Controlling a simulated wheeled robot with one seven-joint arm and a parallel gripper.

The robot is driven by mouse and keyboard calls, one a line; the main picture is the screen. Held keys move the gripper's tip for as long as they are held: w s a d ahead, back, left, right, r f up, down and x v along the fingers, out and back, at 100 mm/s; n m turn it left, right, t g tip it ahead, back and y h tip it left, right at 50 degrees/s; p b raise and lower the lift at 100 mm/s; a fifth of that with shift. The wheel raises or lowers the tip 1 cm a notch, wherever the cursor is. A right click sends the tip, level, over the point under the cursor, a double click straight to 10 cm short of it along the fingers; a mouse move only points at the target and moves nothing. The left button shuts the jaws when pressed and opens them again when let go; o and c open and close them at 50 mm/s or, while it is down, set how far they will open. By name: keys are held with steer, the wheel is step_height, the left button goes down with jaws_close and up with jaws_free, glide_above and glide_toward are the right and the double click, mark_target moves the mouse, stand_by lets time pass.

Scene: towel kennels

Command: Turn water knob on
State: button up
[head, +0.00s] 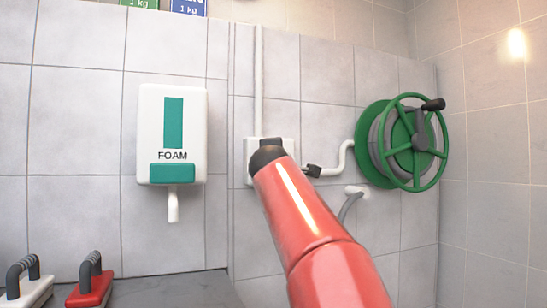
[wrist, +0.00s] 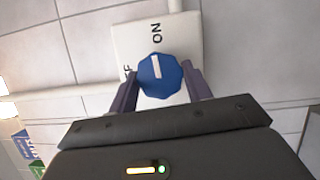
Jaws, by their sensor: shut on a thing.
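The water knob (wrist: 168,79) is a blue, many-sided dial with a white mark, on a white plate (wrist: 125,40) in the wrist view. The plate reads ON at the picture's top and a partly hidden OFF at left. The white mark points up, roughly towards ON. My gripper (wrist: 160,72) has one dark finger on each side of the knob and is shut on it. In the head view, the plate (head: 251,178) shows behind my red arm, which hides the knob.
A white FOAM dispenser (head: 172,125) hangs left of the plate. A green hose reel (head: 405,140) is on the wall at right, with a white pipe (head: 344,158) beside it.

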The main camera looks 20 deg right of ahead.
steer(key=shift+m+p, duration=0.35)
steer(key=shift+m, duration=0.25)
steer(key=o, duration=1)
steer(key=shift+c, duration=0.2)
steer(key=b+v, duration=0.2)
steer(key=v, duration=0.6)
steer(key=shift+r, duration=0.2)
steer(key=shift+w+d, duration=0.1)
